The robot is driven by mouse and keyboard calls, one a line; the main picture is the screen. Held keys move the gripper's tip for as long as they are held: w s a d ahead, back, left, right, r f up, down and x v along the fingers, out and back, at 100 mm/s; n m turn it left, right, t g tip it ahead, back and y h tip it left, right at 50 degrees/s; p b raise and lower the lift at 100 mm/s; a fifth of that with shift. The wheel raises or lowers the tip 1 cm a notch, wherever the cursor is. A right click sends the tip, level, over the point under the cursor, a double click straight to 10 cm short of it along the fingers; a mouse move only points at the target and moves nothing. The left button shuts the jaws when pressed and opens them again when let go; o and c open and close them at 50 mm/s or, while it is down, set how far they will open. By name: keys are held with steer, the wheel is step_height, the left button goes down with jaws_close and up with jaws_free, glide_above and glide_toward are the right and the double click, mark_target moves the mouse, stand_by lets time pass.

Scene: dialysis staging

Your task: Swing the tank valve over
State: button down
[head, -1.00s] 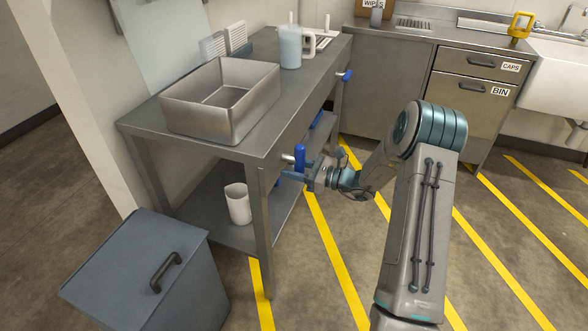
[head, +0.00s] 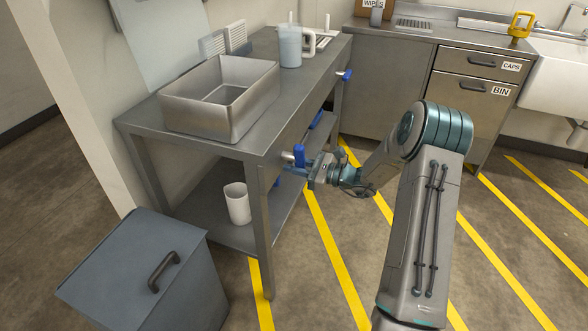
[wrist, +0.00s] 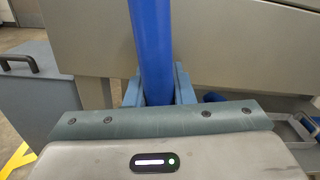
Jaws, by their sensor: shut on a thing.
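The blue valve handle (head: 299,155) stands upright on a short metal stub at the front edge of the steel table, below the open steel tank (head: 222,112). My gripper (head: 293,172) is at this handle, reaching in from the right. In the wrist view the blue handle (wrist: 152,45) rises between the two fingers of my gripper (wrist: 158,88), which are shut on it. The lower end of the handle is hidden behind the gripper body. A second blue valve handle (head: 345,75) sits farther back along the same table edge and is apart from my gripper.
A grey lidded bin (head: 150,270) stands on the floor at the left. A white cup (head: 237,203) is on the table's lower shelf. A jug (head: 291,46) stands behind the tank. Drawers (head: 472,85) and a sink (head: 555,75) line the back. The striped floor at right is open.

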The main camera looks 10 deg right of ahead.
mark_target(287, 148)
steer(key=n+b, duration=0.1)
steer(key=n, duration=0.1)
steer(key=w+n+b, duration=0.1)
steer(key=shift+d+n+b, duration=0.3)
steer(key=n+b, duration=0.2)
steer(key=n, duration=0.1)
steer(key=n+b, duration=0.1)
steer(key=b, duration=0.1)
steer(key=shift+w+d+r+n, duration=0.25)
steer(key=shift+w+r+n, duration=0.05)
steer(key=shift+w+r, duration=0.05)
steer(key=n+b, duration=0.2)
steer(key=r+n+b, duration=0.1)
steer(key=n+b, duration=0.2)
steer(key=r+n+b, duration=0.1)
steer(key=n+b, duration=0.1)
steer(key=b, duration=0.1)
steer(key=shift+w+d+r+n, duration=0.15)
steer(key=shift+w+n, duration=0.15)
steer(key=shift+r, duration=0.1)
steer(key=c, duration=1.2)
jaws_free()
steer(key=shift+c, duration=0.2)
